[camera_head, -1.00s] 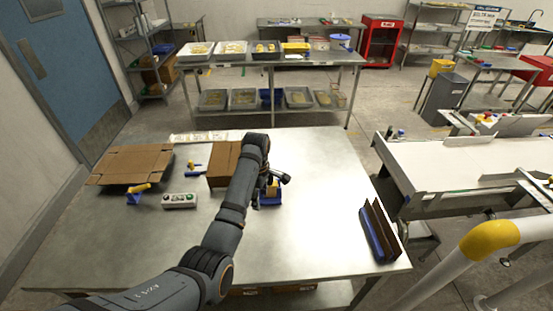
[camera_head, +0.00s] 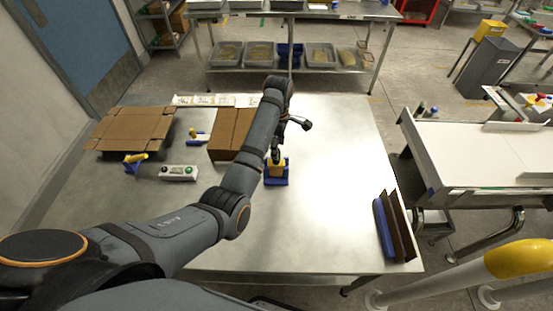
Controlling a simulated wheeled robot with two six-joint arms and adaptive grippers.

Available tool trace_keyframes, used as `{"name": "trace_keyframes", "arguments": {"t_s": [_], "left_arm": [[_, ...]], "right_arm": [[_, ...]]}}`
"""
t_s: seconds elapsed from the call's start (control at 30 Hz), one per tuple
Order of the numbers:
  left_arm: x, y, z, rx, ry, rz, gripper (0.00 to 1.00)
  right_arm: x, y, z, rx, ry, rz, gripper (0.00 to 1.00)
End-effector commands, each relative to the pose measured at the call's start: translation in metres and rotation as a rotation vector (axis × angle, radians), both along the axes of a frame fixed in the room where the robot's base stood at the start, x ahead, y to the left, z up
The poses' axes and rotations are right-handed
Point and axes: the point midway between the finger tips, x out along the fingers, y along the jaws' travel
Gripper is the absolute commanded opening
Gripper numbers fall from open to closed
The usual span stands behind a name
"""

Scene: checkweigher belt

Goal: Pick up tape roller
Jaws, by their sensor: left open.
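My left gripper (camera_head: 275,155) points down over a yellow-topped piece (camera_head: 280,164) in a blue holder (camera_head: 277,182) near the middle of the steel table. The gripper is open, and its dark fingers are small and partly hidden by my arm. The yellow piece looks like the tape roller, but I cannot tell for sure; the fingers are at its top, and contact is unclear. Two other blue-and-yellow hand tools lie on the table, one at the left (camera_head: 133,163) and one behind (camera_head: 198,136). My right gripper is not in view.
An open flat carton (camera_head: 130,130) lies at the back left, and a brown box (camera_head: 224,133) stands behind my forearm. A control box (camera_head: 178,173) with buttons sits at left. A blue and brown rack (camera_head: 390,228) stands at the right edge. The table (camera_head: 330,170) between is clear.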

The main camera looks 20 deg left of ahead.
Motion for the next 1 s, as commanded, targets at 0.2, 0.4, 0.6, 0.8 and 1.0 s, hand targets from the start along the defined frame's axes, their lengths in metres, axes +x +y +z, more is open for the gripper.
{"name": "trace_keyframes", "arguments": {"t_s": [0.2,0.4,0.6,0.8,1.0], "left_arm": [[-0.004,0.006,-0.030,0.001,0.005,0.000,0.54],[-0.003,0.006,-0.051,0.000,0.001,0.000,0.54],[-0.003,0.006,-0.051,0.000,0.001,0.000,0.51],[-0.003,0.006,-0.051,0.000,0.001,0.000,0.24],[-0.003,0.006,-0.051,0.000,0.001,0.000,0.00]], "right_arm": [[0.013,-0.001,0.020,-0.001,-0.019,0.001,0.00],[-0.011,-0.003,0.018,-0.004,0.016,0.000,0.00],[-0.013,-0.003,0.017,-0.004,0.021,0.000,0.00],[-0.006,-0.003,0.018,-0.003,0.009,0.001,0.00],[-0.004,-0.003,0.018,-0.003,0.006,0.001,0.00]]}}
